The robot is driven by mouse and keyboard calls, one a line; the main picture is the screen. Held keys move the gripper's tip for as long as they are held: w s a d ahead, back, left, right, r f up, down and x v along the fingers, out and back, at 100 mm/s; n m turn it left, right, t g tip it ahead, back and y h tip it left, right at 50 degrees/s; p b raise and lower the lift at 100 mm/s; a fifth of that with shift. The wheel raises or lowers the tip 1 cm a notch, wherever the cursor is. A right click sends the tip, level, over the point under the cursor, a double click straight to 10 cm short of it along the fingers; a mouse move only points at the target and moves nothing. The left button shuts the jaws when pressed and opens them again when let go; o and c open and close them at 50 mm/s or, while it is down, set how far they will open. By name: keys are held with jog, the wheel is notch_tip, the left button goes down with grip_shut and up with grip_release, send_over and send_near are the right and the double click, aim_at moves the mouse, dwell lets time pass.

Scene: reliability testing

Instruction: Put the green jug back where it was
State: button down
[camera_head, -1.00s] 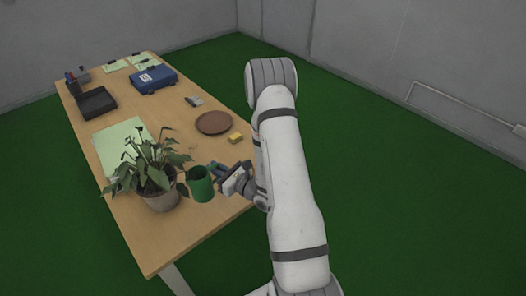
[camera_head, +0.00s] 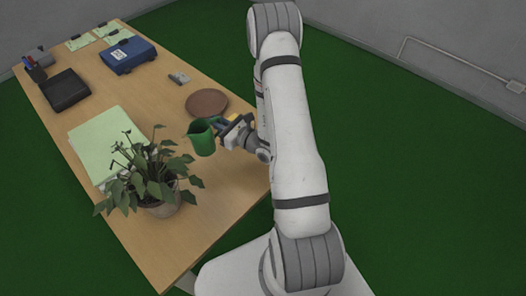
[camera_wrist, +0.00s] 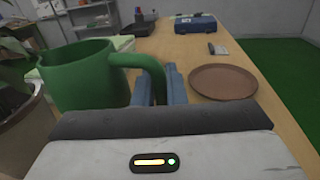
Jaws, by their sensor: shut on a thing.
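The green jug (camera_head: 201,139) is held by my gripper (camera_head: 224,128) on its right side in the head view. The jug is tilted in the head view, and it seems to be above the table, between the plant and the brown plate. In the wrist view the jug (camera_wrist: 82,78) fills the left side, and my gripper's blue fingers (camera_wrist: 159,88) are shut on its handle. The round brown plate (camera_head: 207,103) lies flat on the table behind the jug; it also shows at right in the wrist view (camera_wrist: 223,82). The inside of the jug is hidden.
A potted plant (camera_head: 152,181) stands at the near left of the wooden table (camera_head: 228,176). Green papers (camera_head: 100,140), a black tray (camera_head: 66,90), a blue case (camera_head: 128,56) and a small grey item (camera_head: 179,78) lie farther back. The table's near right part is clear.

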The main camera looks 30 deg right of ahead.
jog(key=s+d+b, duration=0.2)
jog(key=d+b, duration=0.8)
jog(key=b, duration=0.2)
jog(key=s+d+b, duration=0.2)
jog(key=d+b, duration=0.8)
jog(key=b, duration=0.2)
jog(key=shift+n+g+y, duration=0.3)
jog(key=shift+y, duration=0.1)
notch_tip(320, 180, down, 9)
jog(key=b, duration=0.2)
jog(key=shift+w+b, duration=0.1)
jog(key=shift+b, duration=0.2)
jog(key=shift+f, duration=0.15)
jog(key=c, duration=1.5)
grip_release()
